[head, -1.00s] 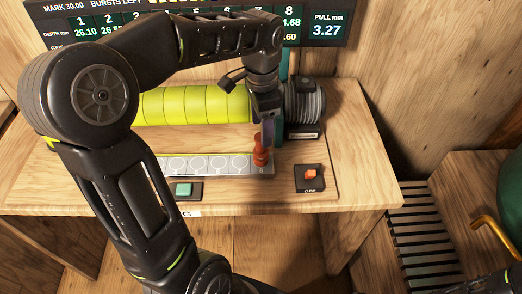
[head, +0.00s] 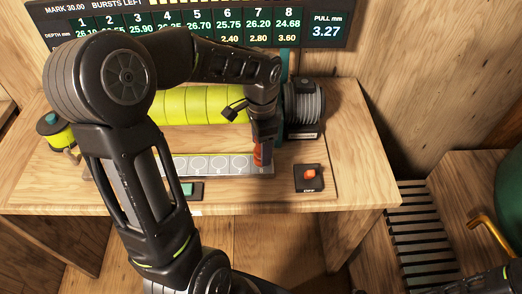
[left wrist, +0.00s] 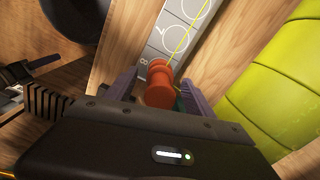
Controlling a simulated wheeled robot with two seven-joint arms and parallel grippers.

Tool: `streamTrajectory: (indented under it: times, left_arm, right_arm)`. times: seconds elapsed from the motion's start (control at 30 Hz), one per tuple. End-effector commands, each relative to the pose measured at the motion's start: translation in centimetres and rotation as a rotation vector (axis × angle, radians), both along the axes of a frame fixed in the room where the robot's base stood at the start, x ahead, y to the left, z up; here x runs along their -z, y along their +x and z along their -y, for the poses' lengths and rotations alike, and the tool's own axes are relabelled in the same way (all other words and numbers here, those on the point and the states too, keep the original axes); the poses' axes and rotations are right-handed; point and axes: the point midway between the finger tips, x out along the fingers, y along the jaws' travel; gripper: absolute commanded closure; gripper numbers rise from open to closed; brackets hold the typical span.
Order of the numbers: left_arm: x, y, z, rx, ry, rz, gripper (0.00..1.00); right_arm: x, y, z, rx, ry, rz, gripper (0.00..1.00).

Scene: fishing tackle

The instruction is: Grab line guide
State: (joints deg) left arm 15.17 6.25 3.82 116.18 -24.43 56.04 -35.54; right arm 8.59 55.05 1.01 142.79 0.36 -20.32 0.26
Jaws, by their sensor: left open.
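The line guide (head: 259,158) is an orange-red, knob-like piece. It stands at the right end of a pale strip (head: 208,164) marked with circles, by the number 8. My left gripper (head: 262,142) is directly above it, pointing down, and hides its upper part. In the left wrist view the guide (left wrist: 158,88) sits between the two purple-grey fingers of the open left gripper (left wrist: 160,82). Whether either finger touches it I cannot tell. A thin yellow line runs over the strip in that view.
A yellow-green segmented cylinder (head: 205,104) lies behind the strip, with a dark ribbed spool (head: 303,102) at its right end. A switch box with an orange button (head: 309,175) and a green button (head: 186,189) sit in front. The table's right front is clear.

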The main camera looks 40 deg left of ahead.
Motion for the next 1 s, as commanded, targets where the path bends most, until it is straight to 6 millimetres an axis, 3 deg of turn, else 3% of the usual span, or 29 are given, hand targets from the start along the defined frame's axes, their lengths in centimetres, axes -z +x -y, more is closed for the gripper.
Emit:
streamTrajectory:
  times: [0.13, 0.67, 1.0]
  left_arm:
    - [0.74, -0.02, 0.01, 0.001, 0.000, 0.000, 0.38]
    - [0.69, 0.00, 0.00, 0.000, 0.000, 0.001, 0.38]
    - [0.68, 0.00, 0.00, 0.000, 0.000, 0.001, 0.65]
  right_arm:
    - [-0.07, -0.02, 0.01, 0.001, -0.001, -0.001, 0.64]
    - [-0.05, -0.02, 0.01, 0.000, 0.000, 0.000, 0.64]
    - [-0.05, -0.01, 0.01, 0.000, 0.000, 0.000, 0.64]
